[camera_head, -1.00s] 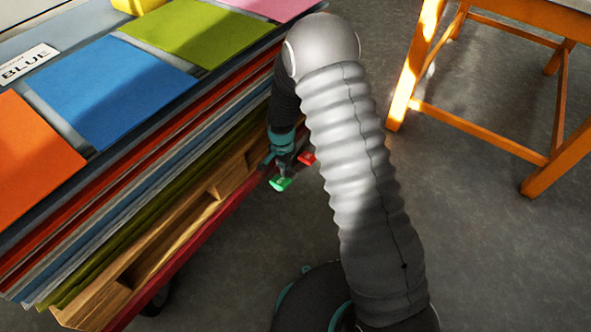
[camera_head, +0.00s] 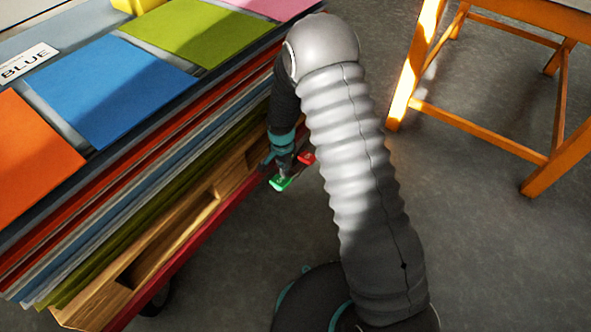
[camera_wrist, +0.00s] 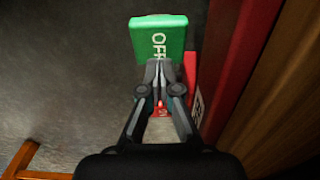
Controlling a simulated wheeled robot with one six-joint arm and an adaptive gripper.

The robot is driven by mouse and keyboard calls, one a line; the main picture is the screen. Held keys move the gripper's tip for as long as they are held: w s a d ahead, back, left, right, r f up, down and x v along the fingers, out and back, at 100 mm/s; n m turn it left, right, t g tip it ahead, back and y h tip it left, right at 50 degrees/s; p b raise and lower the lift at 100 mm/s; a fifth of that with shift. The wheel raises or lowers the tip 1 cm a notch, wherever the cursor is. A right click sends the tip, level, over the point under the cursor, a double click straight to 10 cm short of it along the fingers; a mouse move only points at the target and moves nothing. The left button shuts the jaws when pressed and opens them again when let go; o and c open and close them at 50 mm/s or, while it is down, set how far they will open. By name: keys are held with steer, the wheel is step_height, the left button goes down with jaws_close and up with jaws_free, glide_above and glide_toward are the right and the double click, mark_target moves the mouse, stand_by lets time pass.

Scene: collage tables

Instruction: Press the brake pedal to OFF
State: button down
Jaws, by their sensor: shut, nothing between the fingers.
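The brake pedal's green OFF pad (camera_wrist: 158,36) shows at the top of the wrist view, with white OFF lettering partly covered by my fingers. In the head view the green pad (camera_head: 279,184) is at the lower side of the cart. A red pedal part (camera_wrist: 191,75) lies beside and below it, and it also shows in the head view (camera_head: 306,158). My gripper (camera_wrist: 158,64) is shut and empty, its fingertips over the near edge of the green pad. I cannot tell whether they touch it. In the head view my gripper (camera_head: 283,168) is just above the pad.
The cart's red frame (camera_head: 200,238) and wooden pallet (camera_head: 185,235) run close beside my gripper, under stacked coloured sheets (camera_head: 125,205). An orange wooden table (camera_head: 480,141) stands to the right. The grey floor between is clear.

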steer(key=shift+f+b, duration=1.2)
steer(key=shift+f, duration=0.6)
stand_by(0.9)
steer(key=shift+r, duration=0.15)
steer(key=shift+r+p, duration=1.95)
steer(key=shift+r, duration=1.5)
